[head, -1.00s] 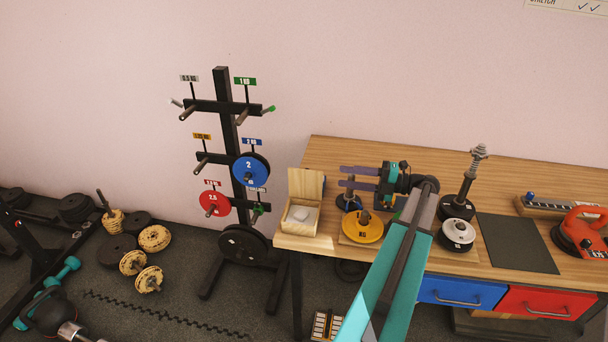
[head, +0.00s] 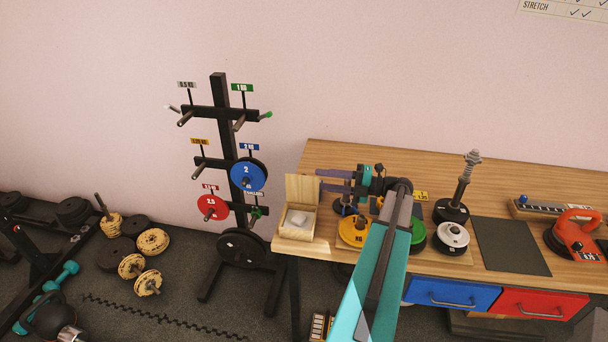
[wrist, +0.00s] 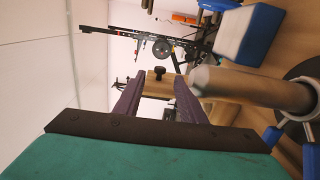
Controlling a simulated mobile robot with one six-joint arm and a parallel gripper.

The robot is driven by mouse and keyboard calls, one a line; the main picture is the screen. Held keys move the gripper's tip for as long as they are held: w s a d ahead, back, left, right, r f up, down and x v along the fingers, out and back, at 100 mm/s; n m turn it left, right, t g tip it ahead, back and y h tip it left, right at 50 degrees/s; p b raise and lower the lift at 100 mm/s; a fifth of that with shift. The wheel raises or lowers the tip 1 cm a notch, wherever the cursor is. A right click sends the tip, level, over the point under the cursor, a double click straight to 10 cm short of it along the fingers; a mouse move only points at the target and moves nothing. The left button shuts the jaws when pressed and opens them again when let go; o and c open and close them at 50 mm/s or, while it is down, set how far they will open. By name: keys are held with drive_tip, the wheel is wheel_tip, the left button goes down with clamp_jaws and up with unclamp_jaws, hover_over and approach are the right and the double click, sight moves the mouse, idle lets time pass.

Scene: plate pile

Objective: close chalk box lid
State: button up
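The wooden chalk box (head: 293,233) stands at the left front corner of the workbench, with white chalk (head: 297,217) inside. Its lid (head: 301,188) stands open, upright at the back of the box. My gripper (head: 320,181) is to the right of the lid, its two purple fingers pointing left at it. In the wrist view the fingers (wrist: 157,105) are apart and empty. The lid (wrist: 151,88) with its dark knob (wrist: 158,73) shows beyond and between the tips. Whether a finger touches the lid is unclear.
Yellow (head: 353,231), green (head: 417,236) and white (head: 452,236) plates stand close under and beside my arm on the workbench (head: 430,160). A metal post (wrist: 255,90) is near the fingers in the wrist view. A plate rack (head: 222,140) stands left of the bench.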

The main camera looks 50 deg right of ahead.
sight(303, 177)
drive_tip(key=p+x, duration=0.2)
drive_tip(key=x, duration=0.5)
drive_tip(key=shift+w, duration=0.15)
clamp_jaws()
